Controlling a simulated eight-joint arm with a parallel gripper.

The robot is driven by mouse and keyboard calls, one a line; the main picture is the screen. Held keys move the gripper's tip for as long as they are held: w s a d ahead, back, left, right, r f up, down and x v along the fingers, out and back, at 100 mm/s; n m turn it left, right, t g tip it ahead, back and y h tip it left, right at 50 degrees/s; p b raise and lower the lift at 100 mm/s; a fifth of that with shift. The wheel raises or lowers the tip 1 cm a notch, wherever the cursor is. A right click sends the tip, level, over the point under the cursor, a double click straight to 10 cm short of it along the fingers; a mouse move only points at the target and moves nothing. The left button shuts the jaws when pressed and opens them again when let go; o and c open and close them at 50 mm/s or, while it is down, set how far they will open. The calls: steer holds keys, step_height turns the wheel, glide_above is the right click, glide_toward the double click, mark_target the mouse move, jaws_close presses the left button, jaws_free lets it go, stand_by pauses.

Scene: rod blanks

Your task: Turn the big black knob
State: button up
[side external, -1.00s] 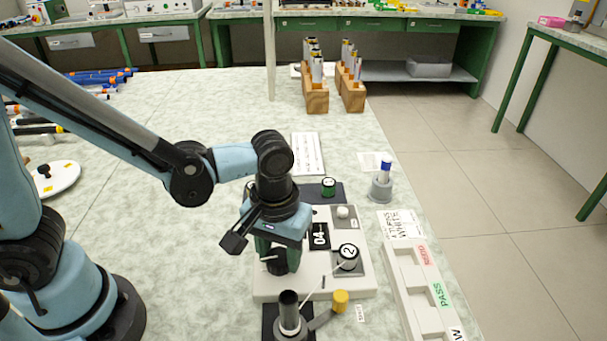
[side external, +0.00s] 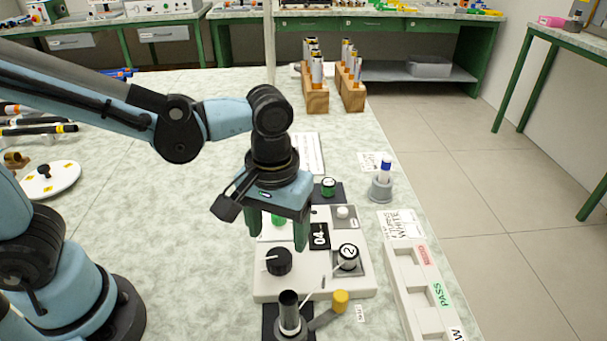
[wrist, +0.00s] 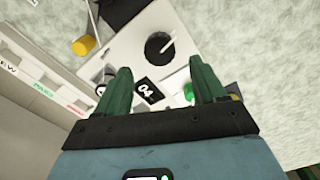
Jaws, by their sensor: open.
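The big black knob (side external: 278,261) sits on the left of the white panel (side external: 268,291), with a white pointer line on it. In the side view the line points left. The knob also shows in the wrist view (wrist: 158,46), beyond my fingertips. My gripper (side external: 279,232) is open and empty, its green fingers pointing down above the panel, behind and above the knob. In the wrist view the two fingers (wrist: 160,72) are spread apart, and nothing is between them. A black display (side external: 319,236) on the panel reads "04".
A smaller dial marked 2 (side external: 348,254) and a white button (side external: 342,212) are on the panel. A sorting tray (side external: 413,275) lies to the right. The table left of the panel is clear.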

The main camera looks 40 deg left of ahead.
mark_target(279, 255)
step_height(279, 255, up, 6)
stand_by(0.4)
steer(key=shift+r, duration=0.1)
steer(key=w+a+f+m+t, duration=0.1)
steer(key=a+m+t, duration=0.3)
steer(key=a, duration=1)
steer(key=shift+w+a+f+t, duration=0.15)
steer(key=shift+f+t, duration=0.25)
steer(key=shift+t, duration=1.2)
